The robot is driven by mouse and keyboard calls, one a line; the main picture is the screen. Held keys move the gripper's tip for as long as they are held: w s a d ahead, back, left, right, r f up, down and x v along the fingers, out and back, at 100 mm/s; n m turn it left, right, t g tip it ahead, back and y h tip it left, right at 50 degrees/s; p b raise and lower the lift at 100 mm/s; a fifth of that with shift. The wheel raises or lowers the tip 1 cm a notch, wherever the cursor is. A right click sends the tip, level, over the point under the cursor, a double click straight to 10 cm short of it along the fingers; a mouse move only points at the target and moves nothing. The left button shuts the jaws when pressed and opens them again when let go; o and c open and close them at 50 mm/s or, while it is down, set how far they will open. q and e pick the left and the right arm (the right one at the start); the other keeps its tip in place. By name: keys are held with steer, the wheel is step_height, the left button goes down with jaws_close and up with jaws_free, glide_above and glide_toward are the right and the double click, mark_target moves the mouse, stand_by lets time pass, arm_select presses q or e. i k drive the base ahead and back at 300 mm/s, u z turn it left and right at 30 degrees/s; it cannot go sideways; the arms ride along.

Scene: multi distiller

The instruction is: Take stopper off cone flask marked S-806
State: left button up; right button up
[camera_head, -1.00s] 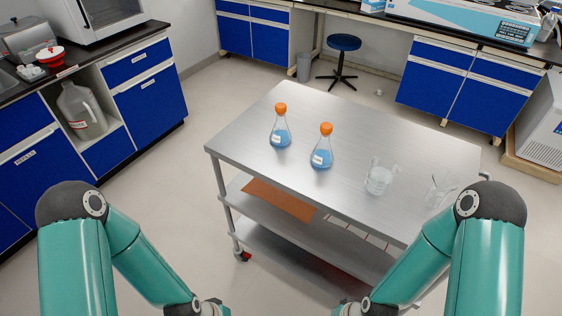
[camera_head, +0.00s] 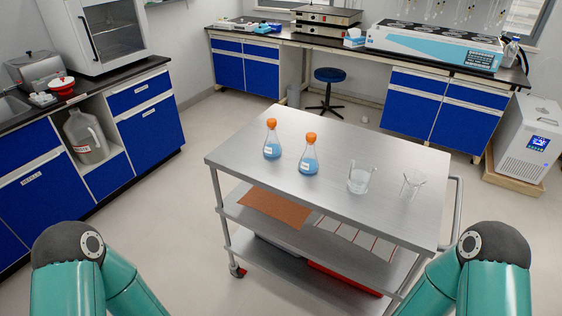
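Two conical flasks with blue liquid and orange stoppers stand upright on the steel cart's top (camera_head: 340,205). The left flask (camera_head: 271,147) has its orange stopper (camera_head: 271,123) seated in its neck, and so does the right flask (camera_head: 309,160) with its stopper (camera_head: 311,137). Each flask has a small white label, too small to read, so I cannot tell which is S-806. Both my arms show only at the bottom corners, apart from the cart. Neither gripper is in view.
A beaker (camera_head: 359,178) and another clear glass vessel (camera_head: 411,185) stand on the cart's right half. A stool (camera_head: 328,88) is behind the cart. Blue cabinets line the left and back walls. The floor left of the cart is clear.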

mark_target(308, 163)
steer(key=z, duration=0.1)
steer(key=i, duration=0.9)
steer(key=u, duration=0.1)
